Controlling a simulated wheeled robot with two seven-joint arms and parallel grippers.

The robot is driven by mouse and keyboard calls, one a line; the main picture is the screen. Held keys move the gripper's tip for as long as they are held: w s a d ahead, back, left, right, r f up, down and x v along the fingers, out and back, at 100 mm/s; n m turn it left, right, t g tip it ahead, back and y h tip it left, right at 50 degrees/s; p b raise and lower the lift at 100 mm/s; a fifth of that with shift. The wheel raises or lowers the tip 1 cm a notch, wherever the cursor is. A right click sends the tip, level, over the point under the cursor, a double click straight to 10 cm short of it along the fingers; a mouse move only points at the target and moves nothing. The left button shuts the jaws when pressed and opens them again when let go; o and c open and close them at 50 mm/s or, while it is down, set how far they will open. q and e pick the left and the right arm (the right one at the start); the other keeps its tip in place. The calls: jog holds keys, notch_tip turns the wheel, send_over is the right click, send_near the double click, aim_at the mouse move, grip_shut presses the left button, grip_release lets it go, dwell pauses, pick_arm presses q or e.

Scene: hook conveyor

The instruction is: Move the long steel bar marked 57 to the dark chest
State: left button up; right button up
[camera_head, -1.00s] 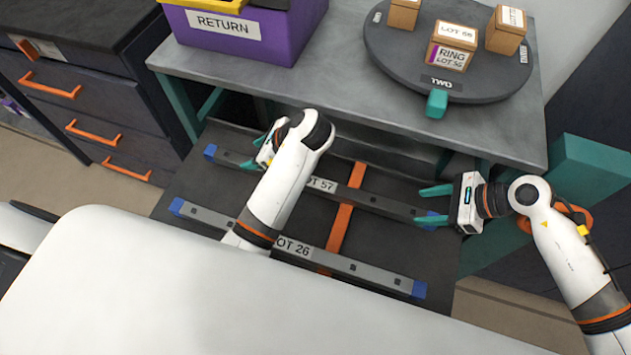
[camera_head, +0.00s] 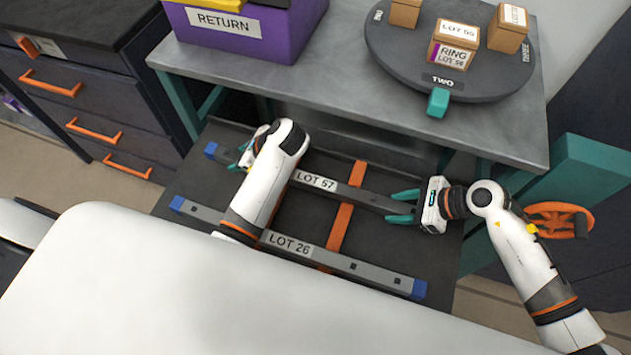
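The long steel bar marked LOT 57 (camera_head: 345,192) lies slantwise on a dark lower shelf, with a blue left end (camera_head: 211,149); its right end is hidden behind my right gripper. My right gripper (camera_head: 402,206) is open, its teal fingers apart on either side of the bar near that right end; whether they touch it is unclear. My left gripper (camera_head: 239,158) is at the bar's left part, with teal fingertips apart; my own arm partly hides it. The dark chest (camera_head: 85,95) with orange drawer handles stands at the left.
A second bar, marked LOT 26 (camera_head: 345,263), lies nearer on the same shelf. An orange strip (camera_head: 341,226) crosses beneath the bars. Above is a grey table (camera_head: 335,85) with a purple RETURN bin (camera_head: 265,38) and a round turntable (camera_head: 390,55) carrying boxes.

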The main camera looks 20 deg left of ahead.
pick_arm(q)
grip_shut()
pick_arm(e)
grip_shut()
pick_arm(q)
jog(key=shift+r, duration=0.15)
pick_arm(e)
jog(key=shift+w+r, duration=0.1)
jog(key=shift+r, duration=0.1)
